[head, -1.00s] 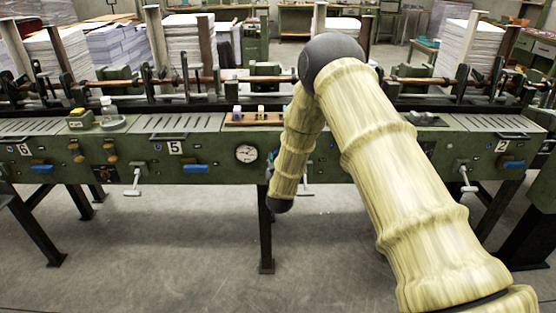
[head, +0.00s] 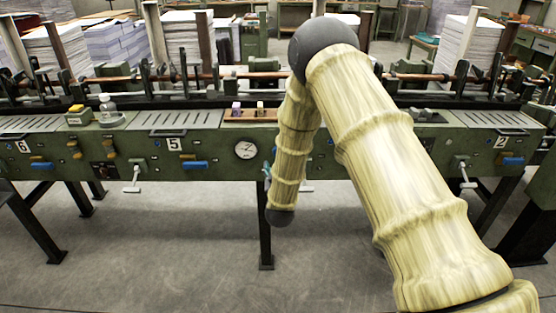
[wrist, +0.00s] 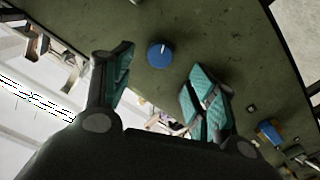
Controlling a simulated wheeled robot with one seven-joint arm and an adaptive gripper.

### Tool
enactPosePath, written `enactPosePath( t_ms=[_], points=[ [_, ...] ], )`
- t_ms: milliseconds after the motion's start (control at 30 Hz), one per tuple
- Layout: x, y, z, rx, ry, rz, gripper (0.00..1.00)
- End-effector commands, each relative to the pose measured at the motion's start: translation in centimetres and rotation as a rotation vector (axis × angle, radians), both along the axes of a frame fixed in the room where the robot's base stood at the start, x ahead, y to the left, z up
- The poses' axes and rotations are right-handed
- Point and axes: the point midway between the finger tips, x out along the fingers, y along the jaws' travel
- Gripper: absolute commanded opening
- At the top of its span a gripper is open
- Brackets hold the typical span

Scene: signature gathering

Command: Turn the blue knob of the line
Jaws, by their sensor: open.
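The blue knob (wrist: 160,54) shows in the wrist view as a round dial with a white pointer line, set on the dark green panel (wrist: 220,50) of the machine. My gripper (wrist: 162,75) is open, with teal-padded fingers on either side of the knob's line. The knob appears just beyond the fingertips, and I see no contact. In the head view my arm hides the knob, and only a small teal bit of my gripper (head: 267,171) shows beside the arm's lower end.
The green machine line (head: 210,147) runs across the head view, with blue handles (head: 195,164), a round gauge (head: 246,150) and T-shaped levers (head: 133,182). Another blue part (wrist: 268,132) shows at the right in the wrist view. The floor (head: 180,260) in front is clear.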

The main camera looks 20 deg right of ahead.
Motion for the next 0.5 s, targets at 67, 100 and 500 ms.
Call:
enactPosePath(
  t_ms=[67, 100, 500],
  points=[
    [-1.4, 0.5, 0.0, -0.002, 0.001, 0.002, 0.58],
    [-2.0, 0.7, 0.0, -0.001, 0.003, 0.002, 0.58],
    [-4.8, 1.4, 0.0, 0.000, 0.000, 0.001, 0.58]
  ],
)
